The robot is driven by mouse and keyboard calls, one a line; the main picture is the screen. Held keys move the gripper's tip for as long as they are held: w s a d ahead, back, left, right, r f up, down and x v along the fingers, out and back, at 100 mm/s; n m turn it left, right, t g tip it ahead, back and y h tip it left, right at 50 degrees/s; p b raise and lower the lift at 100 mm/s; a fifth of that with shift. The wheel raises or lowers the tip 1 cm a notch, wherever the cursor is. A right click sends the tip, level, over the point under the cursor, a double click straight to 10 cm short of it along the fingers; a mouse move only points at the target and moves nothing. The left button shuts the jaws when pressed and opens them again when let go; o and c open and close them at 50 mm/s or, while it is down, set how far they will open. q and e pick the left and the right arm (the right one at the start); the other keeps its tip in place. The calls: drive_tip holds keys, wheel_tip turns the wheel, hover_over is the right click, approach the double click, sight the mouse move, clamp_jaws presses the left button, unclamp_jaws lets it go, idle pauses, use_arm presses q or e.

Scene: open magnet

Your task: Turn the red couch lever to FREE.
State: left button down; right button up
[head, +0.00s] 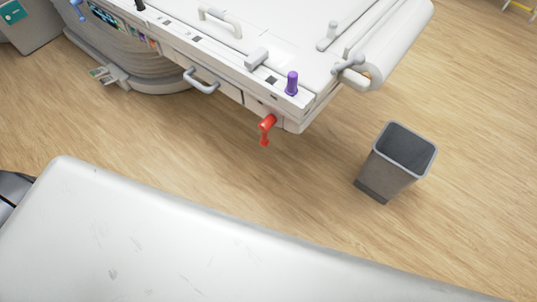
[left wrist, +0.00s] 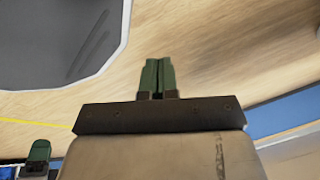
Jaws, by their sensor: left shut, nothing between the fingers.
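The red couch lever (head: 266,128) is on the side of the white couch (head: 290,118), near its end, in the head view. Its handle hangs down from its mount. The FREE marking cannot be read at this size. My left gripper (left wrist: 158,76) shows in the left wrist view, with its two green fingers together and nothing between them. The lever does not show in the left wrist view, and neither gripper shows in the head view.
A grey waste bin (head: 394,166) stands on the wood floor, right of the lever. A purple knob (head: 291,83) stands on the couch edge above it. A grey side handle (head: 201,81) lies to its left. Floor below the lever is clear.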

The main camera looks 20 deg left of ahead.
use_arm(q)
drive_tip(key=w+d+r+m+t+y+b, duration=0.1)
drive_tip(key=w+d+r+m+t+b, duration=0.25)
drive_tip(key=w, duration=0.45)
drive_tip(key=w+d+r+m+t+b, duration=0.25)
drive_tip(key=w+d+b, duration=0.2)
drive_tip(key=w, duration=0.25)
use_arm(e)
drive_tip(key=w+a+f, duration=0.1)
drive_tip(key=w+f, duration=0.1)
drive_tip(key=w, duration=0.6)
use_arm(q)
drive_tip(key=w+r+t+y+b, duration=0.1)
drive_tip(key=w+r+t+b, duration=0.1)
drive_tip(key=r, duration=0.6)
drive_tip(key=w+r+m+t+y+b, duration=0.1)
drive_tip(key=w+r+t+y+b, duration=0.1)
drive_tip(key=r+t+b, duration=0.3)
wheel_tip(320, 180, up, 4)
drive_tip(key=shift+w+r+m, duration=0.25)
drive_tip(key=shift+w+m, duration=0.05)
drive_tip(key=shift+w, duration=0.2)
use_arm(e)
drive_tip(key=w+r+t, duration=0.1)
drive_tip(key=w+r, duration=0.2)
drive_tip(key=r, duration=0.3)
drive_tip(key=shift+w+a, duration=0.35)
use_arm(q)
drive_tip(key=shift+a, duration=0.1)
